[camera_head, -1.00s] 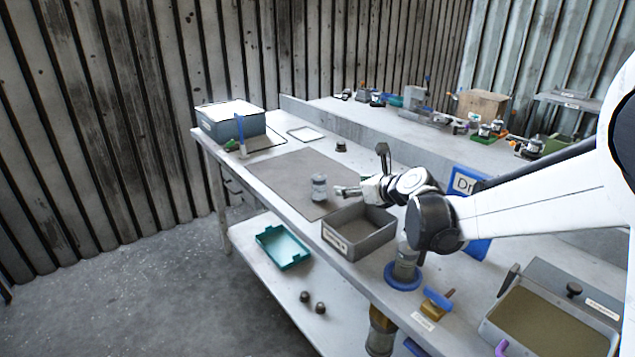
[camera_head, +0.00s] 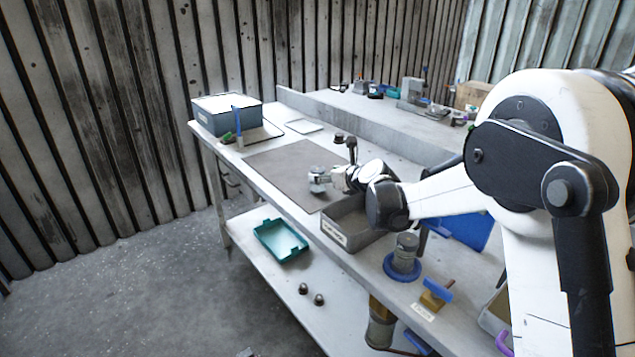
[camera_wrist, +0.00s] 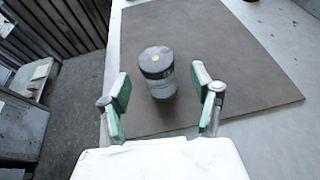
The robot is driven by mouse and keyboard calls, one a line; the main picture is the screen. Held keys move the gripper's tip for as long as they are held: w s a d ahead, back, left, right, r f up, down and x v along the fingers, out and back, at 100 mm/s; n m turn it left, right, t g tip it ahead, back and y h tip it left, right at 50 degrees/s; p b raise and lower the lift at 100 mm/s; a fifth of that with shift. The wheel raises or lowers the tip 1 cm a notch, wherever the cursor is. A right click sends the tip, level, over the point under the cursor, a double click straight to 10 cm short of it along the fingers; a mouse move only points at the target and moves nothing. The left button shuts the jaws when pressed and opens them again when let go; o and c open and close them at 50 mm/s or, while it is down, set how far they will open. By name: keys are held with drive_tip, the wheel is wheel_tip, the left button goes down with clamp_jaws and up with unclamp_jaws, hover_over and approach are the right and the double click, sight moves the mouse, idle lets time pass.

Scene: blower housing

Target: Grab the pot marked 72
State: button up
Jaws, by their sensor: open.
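A grey pot with a darker lid and a small yellow dot on top stands upright on the dark mat in the wrist view (camera_wrist: 158,72). No number can be read on it. In the head view the pot (camera_head: 317,182) is partly covered by my gripper. My gripper (camera_wrist: 163,97) is open, with its green-padded fingers on either side of the pot's near part. The pot stands at or just beyond the fingertips, with gaps on both sides. In the head view my gripper (camera_head: 325,179) reaches the pot from the right.
The mat (camera_head: 275,170) is otherwise mostly clear. A grey open bin (camera_head: 336,238) stands right of the pot, below my wrist. A small dark-topped piece (camera_head: 338,139) stands behind. A blue-grey box (camera_head: 226,113) is at the far left end. A pot on a blue ring (camera_head: 403,262) stands nearer.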

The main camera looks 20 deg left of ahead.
drive_tip(key=x, duration=0.5)
drive_tip(key=shift+s, duration=0.2)
drive_tip(key=c, duration=1.5)
